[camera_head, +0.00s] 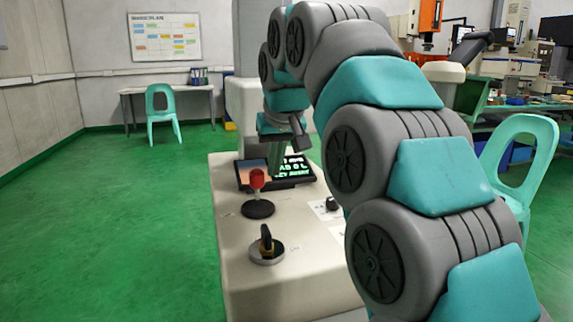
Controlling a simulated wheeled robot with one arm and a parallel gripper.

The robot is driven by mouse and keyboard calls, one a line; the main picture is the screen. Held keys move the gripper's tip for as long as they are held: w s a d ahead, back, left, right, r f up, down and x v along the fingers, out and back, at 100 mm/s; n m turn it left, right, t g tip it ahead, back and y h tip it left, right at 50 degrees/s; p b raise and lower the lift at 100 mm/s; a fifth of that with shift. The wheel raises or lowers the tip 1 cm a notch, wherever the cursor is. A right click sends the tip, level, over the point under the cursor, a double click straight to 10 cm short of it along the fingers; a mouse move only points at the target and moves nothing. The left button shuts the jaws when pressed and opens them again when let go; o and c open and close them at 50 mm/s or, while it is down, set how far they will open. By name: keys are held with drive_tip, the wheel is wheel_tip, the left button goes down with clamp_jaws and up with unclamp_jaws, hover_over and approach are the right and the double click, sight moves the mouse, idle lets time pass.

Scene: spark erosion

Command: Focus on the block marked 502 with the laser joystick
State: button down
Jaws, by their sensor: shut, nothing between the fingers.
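A joystick with a red top (257,180) stands upright on a round black base on the pale console (235,275). A second control, a black and yellow handle (266,241) on a round metal base, stands nearer to me. I cannot read which one is the laser joystick. Behind them a dark screen (297,180) shows a picture on its left and green text on its right, partly hidden by my gripper. My gripper (276,172) points down in front of the screen, shut and empty, behind the red-topped joystick and apart from it. I see no block marked 502.
A small black knob (332,203) sits by white labels at the console's right, close to my arm. A teal chair (520,160) stands at right. Another chair (162,112) and a desk (200,90) are at the back. The green floor (110,220) at left is clear.

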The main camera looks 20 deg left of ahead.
drive_tip(key=shift+f, duration=0.55)
drive_tip(key=shift+s+a, duration=0.4)
drive_tip(key=shift+a, duration=0.2)
drive_tip(key=shift+s+a, duration=0.35)
drive_tip(key=shift+a, duration=0.2)
drive_tip(key=shift+d, duration=0.1)
idle(4.5)
drive_tip(key=shift+w+d, duration=0.45)
drive_tip(key=shift+d, duration=0.15)
drive_tip(key=shift+w+d, duration=0.4)
drive_tip(key=shift+d, duration=0.2)
wheel_tip(320, 180, up, 7)
drive_tip(key=p, duration=0.5)
